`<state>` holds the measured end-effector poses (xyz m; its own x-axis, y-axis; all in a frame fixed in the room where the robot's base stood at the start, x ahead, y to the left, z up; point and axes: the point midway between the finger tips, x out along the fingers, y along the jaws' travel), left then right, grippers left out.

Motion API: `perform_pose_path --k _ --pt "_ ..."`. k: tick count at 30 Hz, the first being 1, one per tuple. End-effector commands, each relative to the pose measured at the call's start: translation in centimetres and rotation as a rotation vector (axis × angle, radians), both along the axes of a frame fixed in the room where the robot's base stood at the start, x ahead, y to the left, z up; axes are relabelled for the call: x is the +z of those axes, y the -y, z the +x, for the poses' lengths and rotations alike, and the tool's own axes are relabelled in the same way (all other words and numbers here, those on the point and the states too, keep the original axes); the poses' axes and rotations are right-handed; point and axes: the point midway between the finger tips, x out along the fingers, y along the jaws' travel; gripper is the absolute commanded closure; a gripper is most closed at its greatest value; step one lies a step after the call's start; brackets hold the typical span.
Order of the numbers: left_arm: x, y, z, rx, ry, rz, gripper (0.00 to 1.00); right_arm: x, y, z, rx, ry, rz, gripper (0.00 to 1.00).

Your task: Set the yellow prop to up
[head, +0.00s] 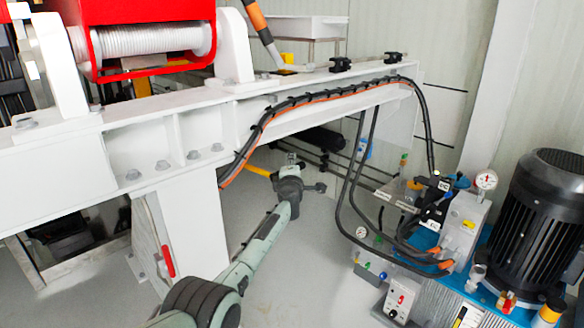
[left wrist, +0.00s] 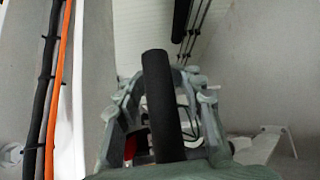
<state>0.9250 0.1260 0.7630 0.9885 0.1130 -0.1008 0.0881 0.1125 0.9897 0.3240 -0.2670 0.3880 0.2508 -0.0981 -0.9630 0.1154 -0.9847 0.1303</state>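The yellow prop shows as a short yellow bar (head: 258,170) low behind the white frame in the head view. Its right end disappears at my left gripper, so I cannot tell how far it runs. My left gripper (head: 304,172) is at the end of the green-grey arm, just right of the yellow bar. In the left wrist view, the fingers (left wrist: 160,85) stand apart on both sides of a black round-ended bar (left wrist: 160,95). I cannot tell whether they touch it, or whether it belongs to the prop. My right gripper is out of view.
The white frame beam (head: 190,130) runs above and left of my gripper, with black and orange cables (head: 265,122) along it. A red winch (head: 150,20) sits on top. A hydraulic unit with a black motor (head: 540,220) stands right. Grey floor around the arm is clear.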

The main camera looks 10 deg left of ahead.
Motion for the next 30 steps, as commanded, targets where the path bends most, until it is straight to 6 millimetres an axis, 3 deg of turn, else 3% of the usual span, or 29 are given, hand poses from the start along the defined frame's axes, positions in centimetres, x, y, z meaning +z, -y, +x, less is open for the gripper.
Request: perform_pose_path --k 14,30 --pt "-0.1 0.3 -0.4 -0.001 -0.003 -0.008 0.58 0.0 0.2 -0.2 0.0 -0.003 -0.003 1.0" --pt "0.4 0.3 -5.6 0.006 0.001 -0.002 0.58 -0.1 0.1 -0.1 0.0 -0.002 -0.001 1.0"
